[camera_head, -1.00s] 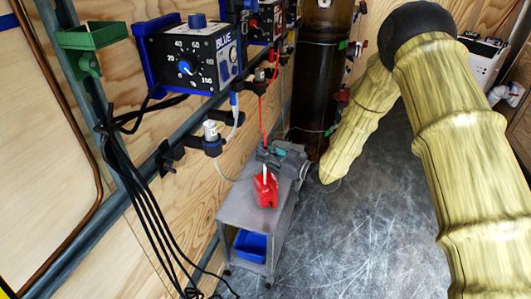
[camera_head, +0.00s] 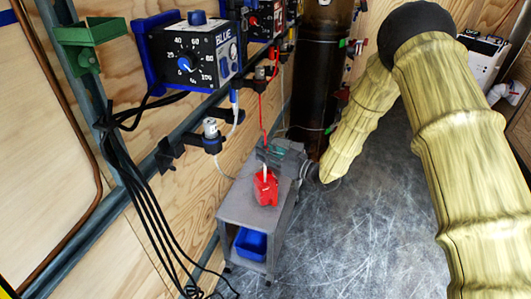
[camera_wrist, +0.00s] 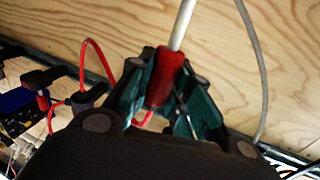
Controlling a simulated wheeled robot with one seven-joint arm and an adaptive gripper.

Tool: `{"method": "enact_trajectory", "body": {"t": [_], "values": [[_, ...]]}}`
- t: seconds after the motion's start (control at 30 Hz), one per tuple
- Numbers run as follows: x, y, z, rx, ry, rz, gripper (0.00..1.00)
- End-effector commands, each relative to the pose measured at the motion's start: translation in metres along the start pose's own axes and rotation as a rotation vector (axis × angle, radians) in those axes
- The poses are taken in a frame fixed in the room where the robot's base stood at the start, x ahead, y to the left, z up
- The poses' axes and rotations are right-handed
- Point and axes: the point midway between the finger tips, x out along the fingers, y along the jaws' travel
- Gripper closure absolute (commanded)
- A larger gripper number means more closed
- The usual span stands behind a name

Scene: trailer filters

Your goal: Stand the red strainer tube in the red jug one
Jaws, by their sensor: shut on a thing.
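The red jug (camera_head: 265,190) stands on top of a small grey cart in the head view. The strainer tube has a red upper part (camera_wrist: 164,78) and a white tube (camera_wrist: 182,24). My gripper (camera_wrist: 162,98) is shut on the red part, between its teal-lined fingers. In the head view my gripper (camera_head: 268,154) is just above the jug, and the white tube (camera_head: 264,173) points down to the jug's top. How far its lower end is inside cannot be told. The jug does not show in the wrist view.
The grey cart (camera_head: 235,211) has a blue bin (camera_head: 251,244) on its lower shelf. The plywood wall carries a rail, a blue-labelled pump (camera_head: 190,55) and hanging cables. A red hose (camera_head: 263,115) hangs above the jug. A dark cylinder (camera_head: 318,80) stands behind. Floor to the right is clear.

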Motion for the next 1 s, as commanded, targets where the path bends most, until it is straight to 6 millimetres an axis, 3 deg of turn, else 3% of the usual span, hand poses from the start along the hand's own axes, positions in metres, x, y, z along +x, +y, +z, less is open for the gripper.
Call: {"method": "enact_trajectory", "body": {"t": [1.0], "values": [[0.0, 0.0, 0.012, 0.0, 0.0, 0.0, 1.0]]}}
